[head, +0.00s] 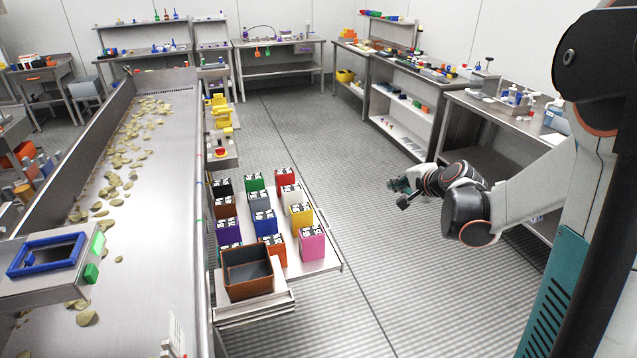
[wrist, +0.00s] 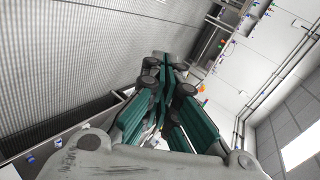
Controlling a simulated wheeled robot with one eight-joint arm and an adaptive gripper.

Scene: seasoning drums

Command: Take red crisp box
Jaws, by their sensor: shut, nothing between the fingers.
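The red crisp box (head: 285,177) stands upright in the far right corner of a low tray (head: 325,262) of coloured boxes, in the head view. My gripper (head: 402,193) is to the right of the tray, raised above the open floor and well apart from the red box. In the wrist view my gripper (wrist: 165,68) is shut, with its fingers together and nothing between them. The red box cannot be made out in the wrist view.
Green (head: 255,183), yellow (head: 300,214) and pink (head: 311,243) boxes stand near the red one. An open brown bin (head: 247,272) is at the tray's front. A long conveyor (head: 150,200) runs along the left. A workbench (head: 500,108) stands behind my arm. The middle floor is clear.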

